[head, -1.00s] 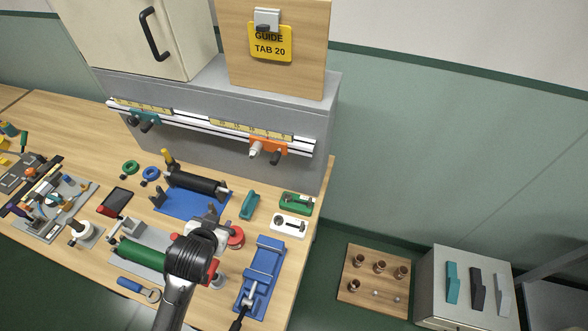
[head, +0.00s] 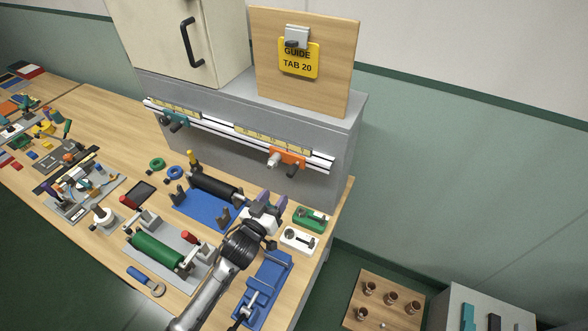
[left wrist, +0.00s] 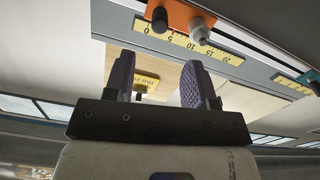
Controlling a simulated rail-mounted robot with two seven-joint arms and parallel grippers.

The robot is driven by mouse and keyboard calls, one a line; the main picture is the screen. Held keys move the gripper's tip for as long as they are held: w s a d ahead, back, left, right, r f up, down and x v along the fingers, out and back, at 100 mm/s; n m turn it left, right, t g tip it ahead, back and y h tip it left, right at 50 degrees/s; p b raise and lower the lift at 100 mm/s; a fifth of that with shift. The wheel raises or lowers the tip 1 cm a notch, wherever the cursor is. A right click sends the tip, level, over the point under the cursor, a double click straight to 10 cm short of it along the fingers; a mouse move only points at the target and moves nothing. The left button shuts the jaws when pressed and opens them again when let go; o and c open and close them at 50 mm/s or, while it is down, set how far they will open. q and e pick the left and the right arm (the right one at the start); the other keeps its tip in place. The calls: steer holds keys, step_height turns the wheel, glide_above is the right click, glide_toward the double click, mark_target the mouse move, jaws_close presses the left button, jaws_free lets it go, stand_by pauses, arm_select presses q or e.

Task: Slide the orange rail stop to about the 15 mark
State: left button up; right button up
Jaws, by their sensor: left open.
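The orange rail stop (head: 287,157) sits on the right part of the pale rail (head: 225,138) on the grey housing's front. It has a light knob and a dark knob. In the left wrist view the orange stop (left wrist: 178,14) is at the top edge, partly cut off, beside the yellow scale (left wrist: 213,50). Its low-number end, 0 and 5, is near the stop; its exact reading is unclear. My left gripper (head: 268,200) is open and empty, below and apart from the stop. Its two purple fingers also show in the left wrist view (left wrist: 158,72). My right gripper is out of view.
A teal stop (head: 175,120) sits on the rail's left part. A yellow GUIDE TAB 20 sign (head: 298,60) hangs on a wooden board above. Below the rail, the bench holds a black roller (head: 213,187), a green box (head: 310,218) and a blue fixture (head: 265,285).

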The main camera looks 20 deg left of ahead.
mark_target(289, 176)
arm_select(q)
steer(key=w, duration=0.4)
steer(key=w+d, duration=0.1)
steer(key=w, duration=0.7)
steer(key=shift+w+d, duration=0.2)
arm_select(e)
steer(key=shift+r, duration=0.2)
arm_select(q)
steer(key=shift+c, duration=0.5)
jaws_close()
